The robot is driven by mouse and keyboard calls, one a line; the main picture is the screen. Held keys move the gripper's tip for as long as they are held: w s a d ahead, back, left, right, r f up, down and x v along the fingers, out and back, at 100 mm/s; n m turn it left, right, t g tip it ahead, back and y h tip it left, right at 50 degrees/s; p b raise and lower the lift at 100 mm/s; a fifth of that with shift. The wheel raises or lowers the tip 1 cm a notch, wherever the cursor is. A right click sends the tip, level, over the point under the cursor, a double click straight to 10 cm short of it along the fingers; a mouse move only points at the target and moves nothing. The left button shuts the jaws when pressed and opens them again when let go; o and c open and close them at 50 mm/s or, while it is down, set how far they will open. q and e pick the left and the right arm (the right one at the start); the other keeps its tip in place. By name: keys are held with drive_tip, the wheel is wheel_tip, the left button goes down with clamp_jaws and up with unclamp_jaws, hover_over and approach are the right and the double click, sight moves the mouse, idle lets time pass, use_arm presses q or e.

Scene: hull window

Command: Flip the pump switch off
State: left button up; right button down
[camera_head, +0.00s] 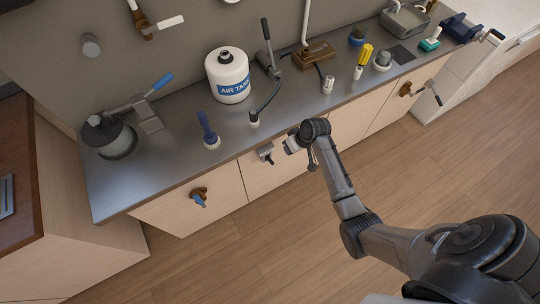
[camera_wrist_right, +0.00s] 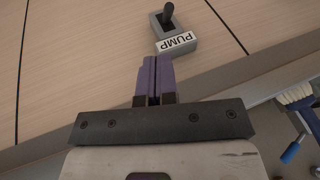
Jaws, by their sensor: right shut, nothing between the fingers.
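The pump switch (camera_head: 265,151) is a small grey box with a dark lever on the front of the light wood cabinet, below the counter's edge. In the right wrist view the switch (camera_wrist_right: 178,43) shows the label PUMP, and its black lever (camera_wrist_right: 167,14) sticks out from the end away from my gripper. My right gripper (camera_head: 288,146) is just right of the switch in the head view. In the wrist view the purple fingers of this gripper (camera_wrist_right: 154,62) are shut, empty, and point at the labelled end of the switch, seemingly apart from it. My left gripper is not in view.
The grey counter (camera_head: 180,165) holds a white air tank (camera_head: 228,78), a blue-handled brush (camera_head: 208,132), and a lever device (camera_head: 268,50). Another fitting with a blue handle (camera_head: 199,197) is on the cabinet front to the left. The wooden floor (camera_head: 250,250) is clear.

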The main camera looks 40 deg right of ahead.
sight(270, 161)
drive_tip(key=b+x, duration=0.3)
drive_tip(key=x, duration=0.7)
idle(0.3)
drive_tip(key=shift+a, duration=0.1)
drive_tip(key=shift+a, duration=0.1)
